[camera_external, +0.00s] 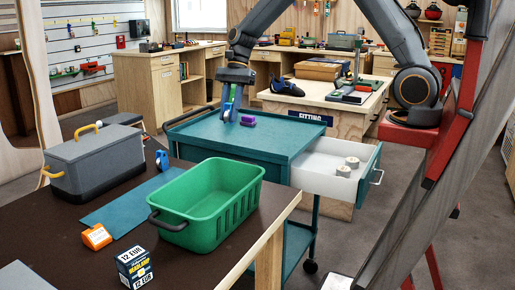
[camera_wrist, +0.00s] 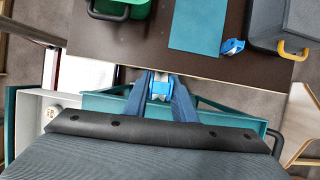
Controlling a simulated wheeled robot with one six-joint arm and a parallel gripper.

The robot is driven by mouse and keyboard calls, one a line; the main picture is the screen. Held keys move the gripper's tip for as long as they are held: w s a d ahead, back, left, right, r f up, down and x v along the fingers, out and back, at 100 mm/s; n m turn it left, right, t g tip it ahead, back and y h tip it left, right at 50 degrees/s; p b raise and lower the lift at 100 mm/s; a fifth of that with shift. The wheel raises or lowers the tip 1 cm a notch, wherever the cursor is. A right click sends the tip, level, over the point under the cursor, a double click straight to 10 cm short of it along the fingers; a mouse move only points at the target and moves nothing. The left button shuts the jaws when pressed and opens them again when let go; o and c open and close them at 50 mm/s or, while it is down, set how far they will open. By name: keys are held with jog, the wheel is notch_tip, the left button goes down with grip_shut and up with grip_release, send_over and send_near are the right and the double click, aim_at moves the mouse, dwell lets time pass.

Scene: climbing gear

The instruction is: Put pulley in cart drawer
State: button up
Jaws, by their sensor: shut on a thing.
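My gripper (camera_external: 232,112) points down over the top of the teal cart (camera_external: 195,138). In the wrist view its fingers (camera_wrist: 160,88) are shut on a small blue pulley with a pale wheel (camera_wrist: 160,87). The fingers partly hide the pulley, and I cannot tell whether it clears the cart top. The cart drawer (camera_external: 322,178) is pulled open on the cart's right side, white inside, with pale tape rolls (camera_external: 346,168) in it. It also shows at the left of the wrist view (camera_wrist: 30,112). A similar blue item (camera_external: 162,160) lies on the brown table.
A purple item (camera_external: 248,121) sits on the cart top right of my gripper. The brown table (camera_external: 190,262) in front holds a green bin (camera_external: 215,210), a grey toolbox (camera_external: 95,160), a blue mat (camera_external: 125,207) and small boxes. A workbench (camera_external: 320,100) stands behind the cart.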

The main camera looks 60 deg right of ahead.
jog(key=s+d+n+g+b, duration=0.1)
jog(key=s+d+n, duration=0.1)
jog(key=s+d, duration=0.8)
jog(key=s+d+n+g+b, duration=0.15)
jog(key=s+d, duration=0.55)
jog(key=s, duration=0.8)
jog(key=shift+n+t, duration=0.25)
jog(key=shift+t, duration=0.3)
jog(key=shift+s+a+f+p, duration=0.1)
jog(key=shift+f+p, duration=0.5)
jog(key=shift+f, duration=11.15)
jog(key=shift+f, duration=0.2)
jog(key=o, duration=0.8)
jog(key=shift+r, duration=0.1)
